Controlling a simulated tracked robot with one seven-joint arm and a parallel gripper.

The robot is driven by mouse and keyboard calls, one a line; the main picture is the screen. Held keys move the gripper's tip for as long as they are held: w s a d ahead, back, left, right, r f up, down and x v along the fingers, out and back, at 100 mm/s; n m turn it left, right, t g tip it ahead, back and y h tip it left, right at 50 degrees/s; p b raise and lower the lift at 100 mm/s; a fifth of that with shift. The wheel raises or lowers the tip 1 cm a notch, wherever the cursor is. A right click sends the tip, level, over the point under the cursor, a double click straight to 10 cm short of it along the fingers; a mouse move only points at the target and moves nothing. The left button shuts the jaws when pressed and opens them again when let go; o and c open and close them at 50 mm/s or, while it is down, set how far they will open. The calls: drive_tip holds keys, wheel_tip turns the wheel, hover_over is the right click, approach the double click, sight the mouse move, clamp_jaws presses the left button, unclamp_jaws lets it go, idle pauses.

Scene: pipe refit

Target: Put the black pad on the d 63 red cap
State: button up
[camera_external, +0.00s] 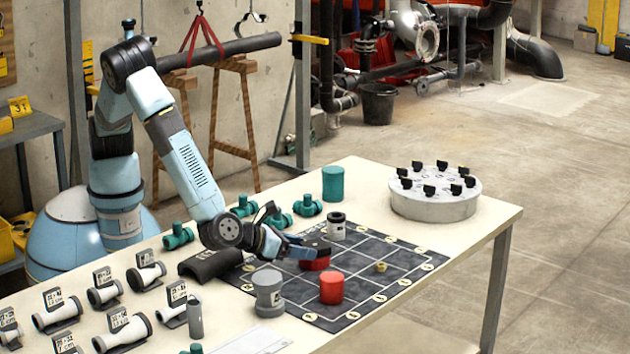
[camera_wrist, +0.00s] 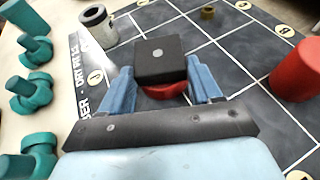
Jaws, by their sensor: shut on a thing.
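The black pad (camera_wrist: 160,58), a square block with a light dot on top, sits between the blue fingers of my gripper (camera_wrist: 164,84) in the wrist view. My gripper (camera_external: 303,250) is shut on it. A red cap (camera_wrist: 166,91) shows just under the pad, partly hidden by it and the fingers; in the external view this red cap (camera_external: 315,264) is low and round on the dark mat. I cannot tell whether pad and cap touch. A taller red cylinder (camera_external: 331,288) stands apart, nearer the camera; it also shows at the right in the wrist view (camera_wrist: 297,72). Size labels are unreadable.
The gridded mat (camera_external: 362,262) has free cells on its right, with a small brass piece (camera_external: 381,267). A grey-and-black cylinder (camera_external: 336,227) stands behind the gripper. A grey fitting (camera_external: 268,293) stands front left. Green fittings (camera_external: 307,206) and a round grey stand (camera_external: 434,204) are behind.

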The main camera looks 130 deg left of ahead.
drive_tip(key=shift+f, duration=0.1)
drive_tip(key=o, duration=1.1)
drive_tip(key=v, duration=1.2)
drive_tip(key=s+a+r+n+g+h, duration=0.2)
drive_tip(key=s+a+r+n+h, duration=0.15)
drive_tip(key=s+r+n, duration=0.45)
drive_tip(key=s+a+r+n+g+h, duration=0.1)
drive_tip(key=s+a+r+n+h, duration=0.3)
drive_tip(key=s+r, duration=0.75)
drive_tip(key=shift+s+d+r+n+t+h, duration=0.7)
drive_tip(key=shift+s+r+n, duration=0.8)
drive_tip(key=shift+s, duration=2.4)
drive_tip(key=shift+s+d+r+n+t+h, duration=0.35)
drive_tip(key=shift+s+r+n+h, duration=0.65)
drive_tip(key=shift+s+n, duration=1.95)
drive_tip(key=shift+s+d+r+n+t+h, duration=0.4)
drive_tip(key=shift+s+r+n+t+h, duration=0.65)
drive_tip(key=shift+s, duration=3.75)
